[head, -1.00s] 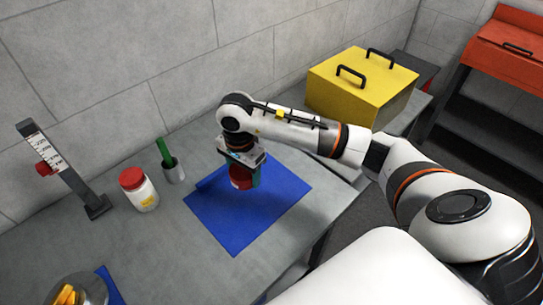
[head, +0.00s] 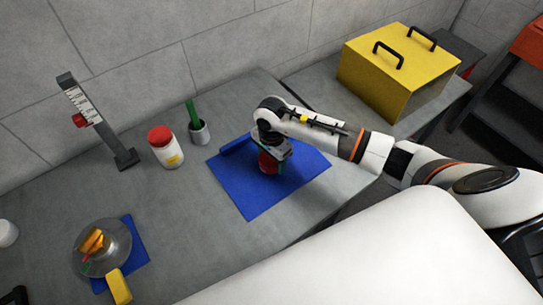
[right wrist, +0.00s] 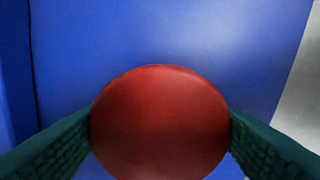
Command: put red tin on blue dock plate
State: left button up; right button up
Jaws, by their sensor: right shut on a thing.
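The red tin (head: 268,164) is between the fingers of my right gripper (head: 272,158), over the middle of a large blue plate (head: 249,205). In the right wrist view, the round red top of the tin (right wrist: 160,122) sits between two dark green fingers, which press on its left and right sides. The blue surface (right wrist: 170,35) fills the view behind it. I cannot tell whether the tin's underside touches the plate. My left gripper is not in view.
A glass bowl (head: 101,250) rests on a smaller blue sheet (head: 133,250). A yellow box (head: 385,80) stands back right. Bare table lies left of the plate.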

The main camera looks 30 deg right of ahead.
jog(key=o, duration=1.2)
jog(key=shift+f, duration=0.1)
jog(key=shift+r, duration=0.3)
notch_tip(320, 180, up, 12)
jog(key=shift+f+b, duration=0.1)
jog(key=shift+b, duration=1)
jog(key=shift+s+f, duration=0.1)
